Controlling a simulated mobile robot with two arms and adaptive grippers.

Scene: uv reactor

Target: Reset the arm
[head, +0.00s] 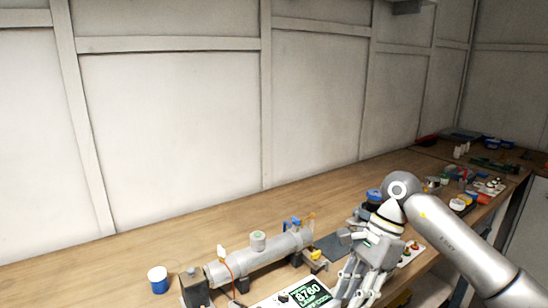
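My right arm comes in from the right edge and reaches over the workbench. My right gripper (358,288) points down at the front of the bench, just right of a white device with a green display (306,293) reading 8760. Its fingers look spread apart, with nothing visible between them. The fingertips are near the bottom edge of the view. My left arm and gripper are not in view.
A grey cylindrical reactor (262,258) lies on the wooden bench (150,249) left of my gripper. Several small items crowd the bench's far right. The bench along the wall is clear.

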